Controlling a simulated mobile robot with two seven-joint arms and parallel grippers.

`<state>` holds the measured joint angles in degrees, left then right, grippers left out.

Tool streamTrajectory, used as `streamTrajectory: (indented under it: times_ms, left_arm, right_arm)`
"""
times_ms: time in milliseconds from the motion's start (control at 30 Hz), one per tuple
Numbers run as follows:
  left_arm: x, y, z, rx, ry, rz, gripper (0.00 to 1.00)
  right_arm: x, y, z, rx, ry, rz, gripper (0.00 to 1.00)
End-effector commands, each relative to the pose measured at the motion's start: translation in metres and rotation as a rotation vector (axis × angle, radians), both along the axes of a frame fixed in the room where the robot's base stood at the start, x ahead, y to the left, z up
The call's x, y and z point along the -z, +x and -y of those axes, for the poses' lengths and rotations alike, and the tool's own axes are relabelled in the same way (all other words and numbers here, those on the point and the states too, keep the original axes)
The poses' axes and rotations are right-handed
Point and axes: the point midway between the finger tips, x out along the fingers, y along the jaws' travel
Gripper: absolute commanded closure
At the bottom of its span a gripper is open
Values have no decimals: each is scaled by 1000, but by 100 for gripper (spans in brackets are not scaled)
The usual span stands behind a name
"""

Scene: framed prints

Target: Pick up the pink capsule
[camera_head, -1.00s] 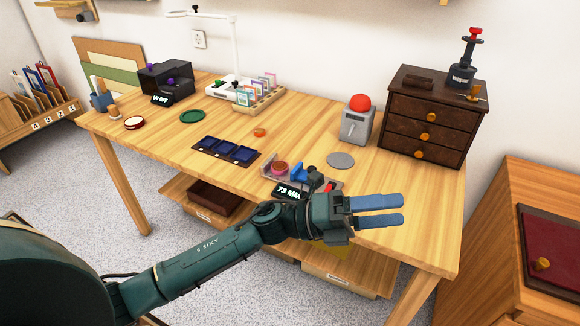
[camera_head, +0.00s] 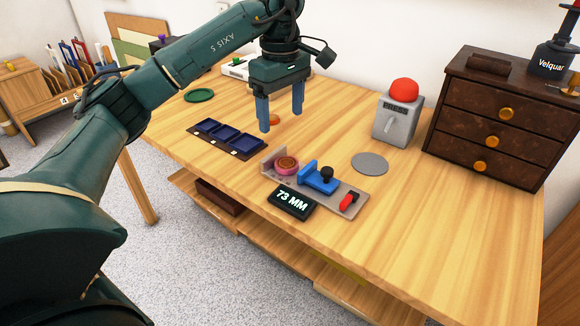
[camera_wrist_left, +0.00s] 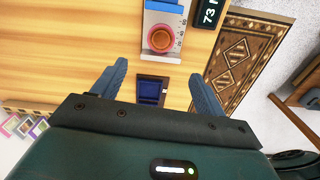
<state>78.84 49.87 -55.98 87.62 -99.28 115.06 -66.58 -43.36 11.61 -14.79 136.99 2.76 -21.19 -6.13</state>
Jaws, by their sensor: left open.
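The pink capsule (camera_head: 287,167) is a round pink piece with a brown top. It sits at the left end of the grey measuring gauge (camera_head: 330,192), beside the blue sliding jaw (camera_head: 318,180). In the wrist view the capsule (camera_wrist_left: 160,39) lies ahead of my fingertips, near a printed scale. My left gripper (camera_head: 281,120) points down with its blue fingers apart and empty. It hangs above the table, behind the capsule in the head view. The fingers also show in the wrist view (camera_wrist_left: 158,70), apart from the capsule. My right gripper is not visible.
A display (camera_head: 293,203) reading 73 MM stands before the gauge. Blue trays (camera_head: 228,140) lie to its left. A grey press (camera_head: 398,117) with a red dome, a grey disc (camera_head: 370,164) and dark drawers (camera_head: 492,115) are to the right.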

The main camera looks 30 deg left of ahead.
Motion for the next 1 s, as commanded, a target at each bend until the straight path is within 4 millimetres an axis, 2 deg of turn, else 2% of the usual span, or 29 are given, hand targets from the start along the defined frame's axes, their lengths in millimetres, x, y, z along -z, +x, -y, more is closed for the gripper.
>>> streamTrajectory:
  times_ms: [33,200,467,700,800,1000]
  left_arm:
    - [15,-1,1,1,-1,-4,27]
    - [43,0,1,0,-2,-2,27]
    - [58,0,3,2,-4,-1,27]
    - [91,-2,11,2,-4,-2,27]
    - [103,-2,11,1,-5,-1,27]
    - [105,-1,11,1,-5,1,27]
  right_arm:
    - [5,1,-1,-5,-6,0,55]
    - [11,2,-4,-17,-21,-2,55]
    - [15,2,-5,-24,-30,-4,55]
    - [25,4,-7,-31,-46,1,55]
    - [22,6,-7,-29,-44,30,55]
    - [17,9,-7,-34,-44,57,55]
